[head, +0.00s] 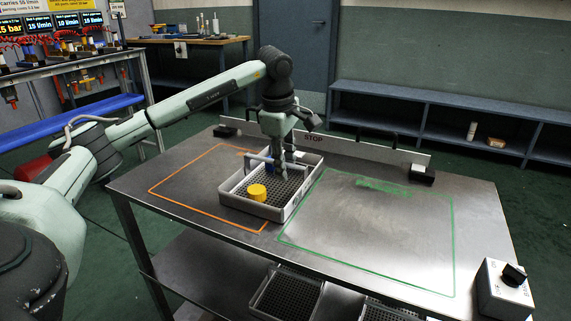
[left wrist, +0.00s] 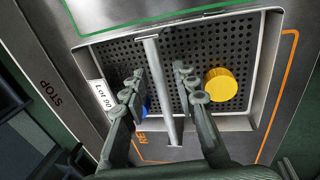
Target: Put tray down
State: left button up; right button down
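The grey tray (head: 252,207) has a perforated floor and a handle bar across its middle. It appears to rest on the metal table (head: 370,225), over the right side of the orange outline (head: 172,189) and close to the green outline (head: 360,285). It holds a yellow round piece (head: 257,193) and a partly hidden blue piece (left wrist: 147,106). A "Lot 90" label (left wrist: 101,99) is on its rim. My left gripper (head: 285,171) is over the tray. In the left wrist view its fingers (left wrist: 160,75) straddle the handle (left wrist: 155,60) with gaps on both sides. My right gripper is out of view.
The green-outlined area is bare. A low rail marked STOP (head: 345,147) runs along the table's back edge. A control box with a black knob (head: 505,288) is at the right front corner. More trays (head: 287,293) are on the lower shelf.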

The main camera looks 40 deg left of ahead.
pick_arm(q)
jog(key=shift+r, duration=0.15)
